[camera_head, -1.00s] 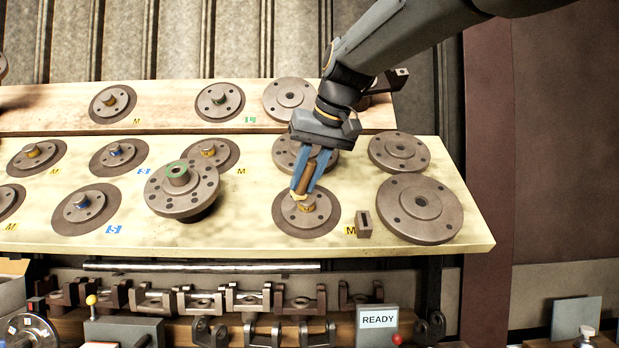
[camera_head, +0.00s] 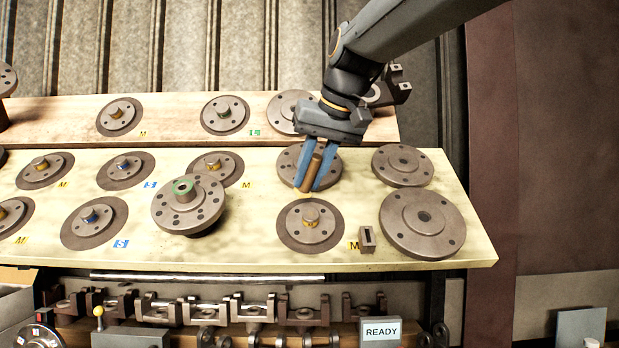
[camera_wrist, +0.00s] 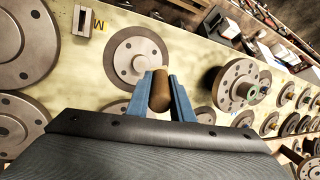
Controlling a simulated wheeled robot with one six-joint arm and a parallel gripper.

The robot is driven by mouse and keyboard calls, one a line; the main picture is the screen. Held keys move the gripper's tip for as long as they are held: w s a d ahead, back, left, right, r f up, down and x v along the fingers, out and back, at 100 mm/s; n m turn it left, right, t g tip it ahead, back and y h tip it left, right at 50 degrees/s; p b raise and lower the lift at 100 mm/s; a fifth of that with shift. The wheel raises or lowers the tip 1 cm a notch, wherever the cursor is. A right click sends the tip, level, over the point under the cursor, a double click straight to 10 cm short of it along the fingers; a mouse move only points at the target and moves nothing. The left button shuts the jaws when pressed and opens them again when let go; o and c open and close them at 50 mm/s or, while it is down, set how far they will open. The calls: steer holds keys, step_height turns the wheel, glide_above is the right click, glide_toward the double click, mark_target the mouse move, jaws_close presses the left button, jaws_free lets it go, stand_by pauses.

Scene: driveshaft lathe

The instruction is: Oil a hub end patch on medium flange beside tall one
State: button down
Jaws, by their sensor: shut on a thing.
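My gripper (camera_head: 311,180) is shut on a brown cylindrical brush handle (camera_wrist: 159,92) between its blue fingers. It hangs above the board, behind the medium flange in the head view. The brush's lower tip is apart from that flange. In the wrist view the medium flange (camera_wrist: 125,66) is partly hidden by the brush. The tall flange (camera_head: 188,212) with a green-ringed hub stands to its left; it also shows in the wrist view (camera_wrist: 232,84).
A small slotted block (camera_head: 367,239) stands right of the medium flange. Larger flanges (camera_head: 424,242) lie further right. Smaller flanges with blue or yellow bands (camera_head: 93,235) fill the board's left. A READY sign (camera_head: 381,332) stands in front.

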steer(key=shift+s+r+p, duration=0.75)
steer(key=shift+s+r, duration=0.3)
steer(key=shift+w+f, duration=0.15)
stand_by(0.4)
steer(key=w+f+b, duration=0.2)
steer(key=w+f, duration=0.3)
stand_by(0.5)
steer(key=shift+w+d+f+b, duration=0.1)
steer(key=shift+w+f+b, duration=0.3)
steer(key=shift+w+f, duration=0.15)
stand_by(0.8)
steer(key=shift+s+d, duration=0.1)
steer(key=shift+s+d, duration=0.1)
steer(key=shift+d, duration=1.8)
steer(key=shift+a, duration=0.1)
